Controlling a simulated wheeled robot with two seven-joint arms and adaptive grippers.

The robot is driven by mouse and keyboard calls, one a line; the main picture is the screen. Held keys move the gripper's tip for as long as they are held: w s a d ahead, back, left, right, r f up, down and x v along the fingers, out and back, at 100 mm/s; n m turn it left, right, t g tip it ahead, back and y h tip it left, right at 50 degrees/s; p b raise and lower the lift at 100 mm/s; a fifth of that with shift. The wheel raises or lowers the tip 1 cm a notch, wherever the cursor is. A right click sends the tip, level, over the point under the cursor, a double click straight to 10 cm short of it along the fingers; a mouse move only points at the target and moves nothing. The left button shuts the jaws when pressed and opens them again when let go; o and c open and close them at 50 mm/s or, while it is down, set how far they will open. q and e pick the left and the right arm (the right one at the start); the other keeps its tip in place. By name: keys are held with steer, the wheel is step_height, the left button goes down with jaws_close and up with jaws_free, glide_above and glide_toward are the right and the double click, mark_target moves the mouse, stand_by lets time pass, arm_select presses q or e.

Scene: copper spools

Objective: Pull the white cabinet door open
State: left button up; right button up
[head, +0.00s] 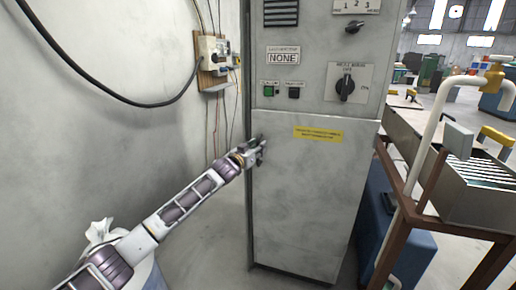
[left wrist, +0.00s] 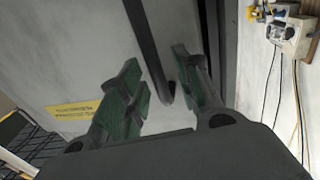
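The white cabinet door (head: 305,205) is the lower front panel of a tall grey-white cabinet and looks shut. It has a yellow label (head: 318,134), which also shows in the left wrist view (left wrist: 74,110). My left gripper (head: 262,149) is at the door's upper left edge. In the left wrist view its green-padded fingers (left wrist: 160,85) are apart. A dark bar (left wrist: 148,45), which looks like the door handle, runs down between them. I cannot tell whether either finger touches it. In the head view the gripper hides the handle. My right gripper is not in view.
The cabinet's upper part has a black rotary switch (head: 345,87) and a green button (head: 269,90). A wall-mounted electrical box (head: 212,50) with hanging wires is to the left. A brown metal frame (head: 405,195) and blue box (head: 408,240) stand at the right. Floor shows left of the door.

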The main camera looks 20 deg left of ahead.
arm_select(q)
steer(key=shift+w+d, duration=0.1)
steer(key=shift+w, duration=0.25)
jaws_close()
stand_by(0.3)
